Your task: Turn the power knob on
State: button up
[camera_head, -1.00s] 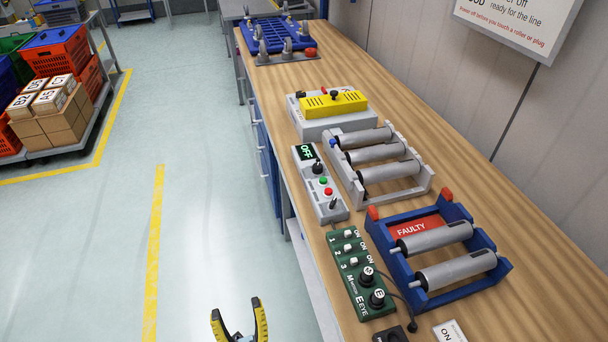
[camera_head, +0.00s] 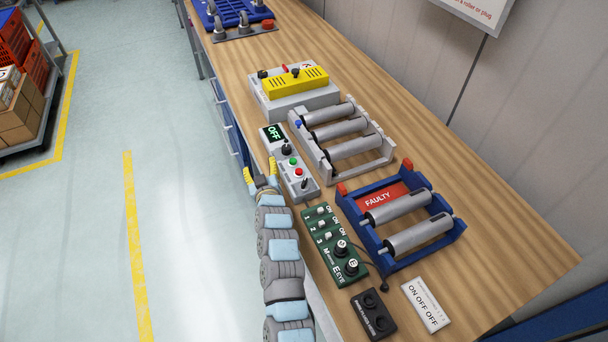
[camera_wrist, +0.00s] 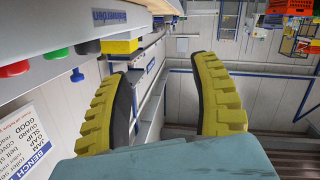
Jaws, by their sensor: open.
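A grey control box (camera_head: 292,172) on the bench has a small display reading OFF (camera_head: 273,133). Below the display is a black knob (camera_head: 286,149), then a green and a red button and a black toggle. In the wrist view the black knob (camera_wrist: 88,47) shows upside down, left of the near finger and apart from it. My gripper (camera_head: 260,177) is open, with yellow-padded fingers, just left of the control box at the bench edge. The wrist view shows nothing between the fingers (camera_wrist: 165,65).
A green panel (camera_head: 333,246) with knobs and switches sits in front of the box. A grey roller frame (camera_head: 300,135) and a blue FAULTY roller frame (camera_head: 348,207) lie to the right. A yellow-topped unit (camera_head: 297,82) stands behind.

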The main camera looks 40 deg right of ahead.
jog(key=s+d+r+n+g+y+p, duration=0.1)
jog(key=d+r, duration=0.1)
jog(key=d+r+n+g+y+p, duration=0.1)
jog(key=d+g+y+p, duration=0.1)
jog(key=d, duration=0.1)
jog(key=s+d+r+n+g+y+p, duration=0.1)
jog(key=d+r, duration=0.1)
jog(key=d, duration=0.1)
jog(key=shift+s+r+n+y, duration=0.3)
jog(key=shift+r+y, duration=0.05)
jog(key=shift+y, duration=0.05)
jog(key=s+d+r+n+g+y+p, duration=0.1)
jog(key=s+r+n+g+y+p, duration=0.15)
jog(key=s+r, duration=0.4)
jog(key=s+d+r+n+g+y+p, duration=0.1)
jog(key=s+r+n+g+y+p, duration=0.2)
jog(key=s, duration=0.6)
jog(key=m+h+b, duration=0.1)
jog(key=b, duration=0.4)
send_near(305, 181)
jog(key=shift+g, duration=0.35)
jog(key=shift+w+p+x, duration=0.15)
jog(key=shift+w+x, duration=0.05)
jog(key=shift+x, duration=2.35)
jog(key=shift+w+p+x, duration=0.15)
jog(key=shift+x, duration=2.4)
jog(key=shift+a+r, duration=0.1)
jog(key=shift+r, duration=0.05)
grip_shut()
